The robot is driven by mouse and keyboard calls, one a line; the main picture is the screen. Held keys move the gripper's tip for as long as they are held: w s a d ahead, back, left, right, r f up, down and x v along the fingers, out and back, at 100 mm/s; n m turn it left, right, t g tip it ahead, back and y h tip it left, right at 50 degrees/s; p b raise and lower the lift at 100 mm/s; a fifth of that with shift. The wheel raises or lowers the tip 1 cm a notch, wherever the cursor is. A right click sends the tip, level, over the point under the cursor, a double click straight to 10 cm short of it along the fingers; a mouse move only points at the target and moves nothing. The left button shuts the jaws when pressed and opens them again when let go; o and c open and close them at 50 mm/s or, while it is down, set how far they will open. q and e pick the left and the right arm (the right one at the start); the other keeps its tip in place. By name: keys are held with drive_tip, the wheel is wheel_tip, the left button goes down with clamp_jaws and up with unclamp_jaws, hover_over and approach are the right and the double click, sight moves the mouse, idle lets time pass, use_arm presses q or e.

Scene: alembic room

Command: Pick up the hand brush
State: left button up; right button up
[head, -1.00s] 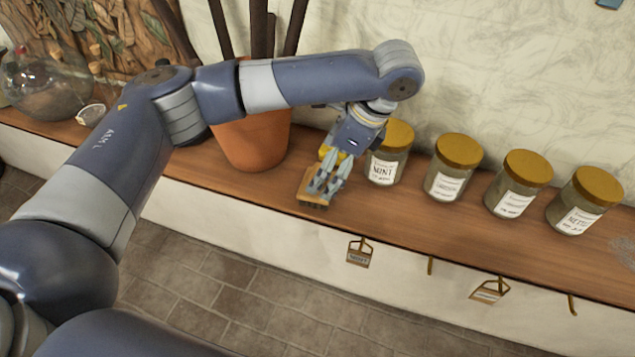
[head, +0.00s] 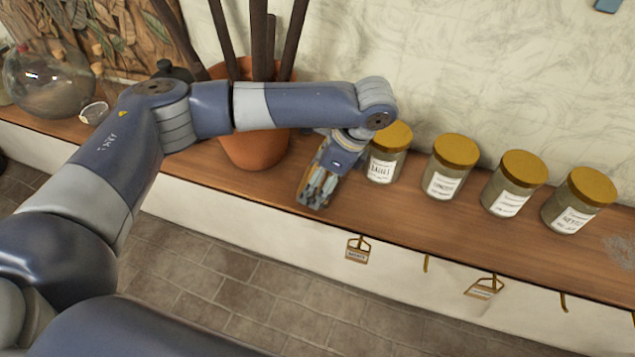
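The hand brush (head: 305,187) is a small brown wooden piece on the wooden shelf, near its front edge, between the terracotta pot and the jars. It is mostly covered by my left gripper (head: 318,190), which reaches down over it from above with its fingers close along it. I cannot tell whether the fingers are closed on the brush or only lie around it. I cannot tell whether the brush touches the shelf. My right gripper is not in view.
The terracotta pot (head: 254,150) with dark stems stands left of the gripper. A gold-lidded jar (head: 386,160) stands close on its right, with more jars beyond. A glass flask (head: 50,85) is at far left. Small tags (head: 357,249) hang below the shelf edge.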

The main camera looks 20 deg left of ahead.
use_arm(q)
drive_tip(key=shift+r, duration=0.15)
drive_tip(key=shift+r+b, duration=0.55)
drive_tip(key=shift+r, duration=0.1)
drive_tip(key=shift+s+d+r+b, duration=0.2)
drive_tip(key=shift+s+r+b, duration=0.1)
drive_tip(key=shift+r, duration=0.15)
drive_tip(key=shift+s+d+r+b, duration=0.15)
drive_tip(key=shift+s+r+b, duration=0.1)
drive_tip(key=shift+r, duration=0.15)
drive_tip(key=s+d+r+b, duration=0.1)
drive_tip(key=s+d+b, duration=0.1)
drive_tip(key=s+d, duration=0.6)
drive_tip(key=s, duration=0.4)
drive_tip(key=shift+d+r, duration=0.2)
drive_tip(key=shift+r, duration=0.15)
drive_tip(key=shift+s, duration=0.1)
